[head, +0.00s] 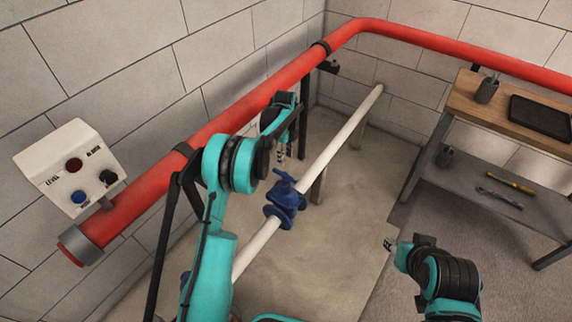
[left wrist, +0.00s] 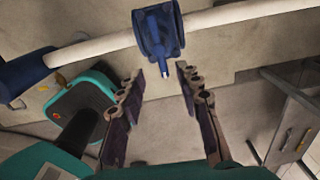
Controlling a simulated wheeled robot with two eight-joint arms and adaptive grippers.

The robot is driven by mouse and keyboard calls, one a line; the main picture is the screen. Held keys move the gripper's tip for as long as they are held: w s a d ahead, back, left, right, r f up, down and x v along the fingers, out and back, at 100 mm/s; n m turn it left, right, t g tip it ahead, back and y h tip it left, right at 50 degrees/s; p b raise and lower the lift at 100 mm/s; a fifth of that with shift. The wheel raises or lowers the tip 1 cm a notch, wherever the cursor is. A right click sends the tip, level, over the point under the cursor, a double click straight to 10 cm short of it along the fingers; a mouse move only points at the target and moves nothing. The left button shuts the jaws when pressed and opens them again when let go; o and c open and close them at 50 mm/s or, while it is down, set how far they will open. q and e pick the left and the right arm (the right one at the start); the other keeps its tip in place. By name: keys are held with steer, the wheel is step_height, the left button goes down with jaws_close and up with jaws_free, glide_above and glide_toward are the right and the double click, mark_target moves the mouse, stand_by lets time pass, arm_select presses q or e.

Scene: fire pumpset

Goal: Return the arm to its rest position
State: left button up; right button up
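My left arm, teal and black, rises from the bottom of the head view and bends at its top. Its gripper (head: 282,153) hangs above and behind the blue valve (head: 285,200) on the white pipe (head: 325,155). My right gripper (head: 389,244) is at the lower right of the head view, over the floor. It is small and partly hidden, so its opening cannot be told.
A thick red pipe (head: 250,100) runs along the walls. A white control box (head: 70,165) with buttons is at the left. A workbench (head: 470,105) stands at the right, with a black tray (head: 540,117) on top and tools on its shelf. Floor between pipe and bench is clear.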

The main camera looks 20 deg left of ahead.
arm_select(q)
steer(key=s+d+r+n+t, duration=0.1)
steer(key=s+r+n+t, duration=0.1)
steer(key=s+r+n, duration=0.6)
steer(key=s+r+n+t, duration=0.1)
steer(key=s+r, duration=0.5)
steer(key=r, duration=0.5)
steer(key=s+f+n+t, duration=0.1)
steer(key=s+n+t, duration=0.3)
steer(key=s+n, duration=0.9)
steer(key=s, duration=0.9)
steer(key=shift+s+d+f, duration=0.15)
steer(key=shift+d+f, duration=0.05)
steer(key=shift+d, duration=0.15)
